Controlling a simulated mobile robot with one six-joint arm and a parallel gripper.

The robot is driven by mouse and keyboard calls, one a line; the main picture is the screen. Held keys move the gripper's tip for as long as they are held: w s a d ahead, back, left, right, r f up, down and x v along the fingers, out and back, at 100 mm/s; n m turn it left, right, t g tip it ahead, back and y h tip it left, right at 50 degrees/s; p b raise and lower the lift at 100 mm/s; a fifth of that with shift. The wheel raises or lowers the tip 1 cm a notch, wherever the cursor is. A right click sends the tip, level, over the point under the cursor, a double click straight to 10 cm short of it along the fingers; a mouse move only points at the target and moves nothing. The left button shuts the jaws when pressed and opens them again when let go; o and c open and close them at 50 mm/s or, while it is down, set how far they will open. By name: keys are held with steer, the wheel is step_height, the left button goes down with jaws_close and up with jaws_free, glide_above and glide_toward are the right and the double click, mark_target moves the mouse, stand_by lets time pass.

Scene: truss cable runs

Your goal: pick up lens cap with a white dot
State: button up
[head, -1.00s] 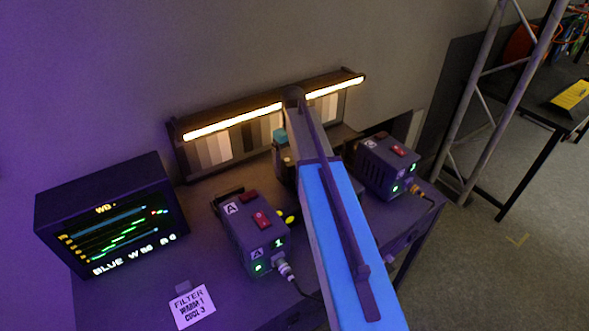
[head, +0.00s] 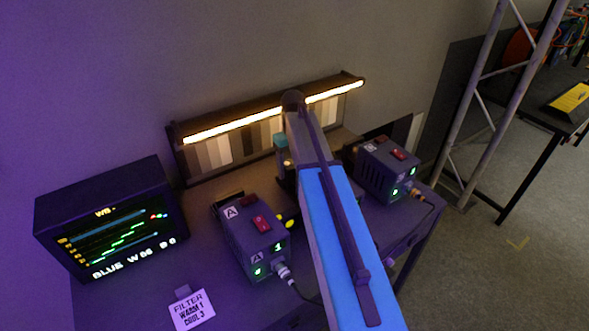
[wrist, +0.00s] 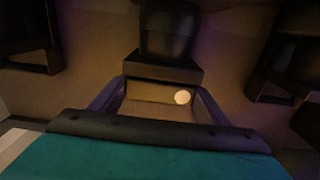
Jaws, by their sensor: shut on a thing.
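The lens cap (wrist: 146,93) shows in the wrist view as a brownish flat face with a round white dot right of its middle. My gripper (wrist: 158,96) is shut on it, with one purple finger at each side. The cap's lower edge is hidden behind the dark bar of my gripper. In the head view my arm hides most of this spot. The teal part of my gripper (head: 281,141) shows just left of the arm, with a small pale spot below it.
A dark cylinder on a block (wrist: 165,40) stands just beyond the cap. Box A (head: 250,235) is left of my arm and a similar box (head: 385,172) right. A monitor (head: 110,220) stands far left. A lit chart bar (head: 215,140) runs along the wall.

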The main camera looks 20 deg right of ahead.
steer(key=shift+r, duration=0.1)
step_height(320, 180, up, 18)
steer(key=p, duration=1.1)
stand_by(0.5)
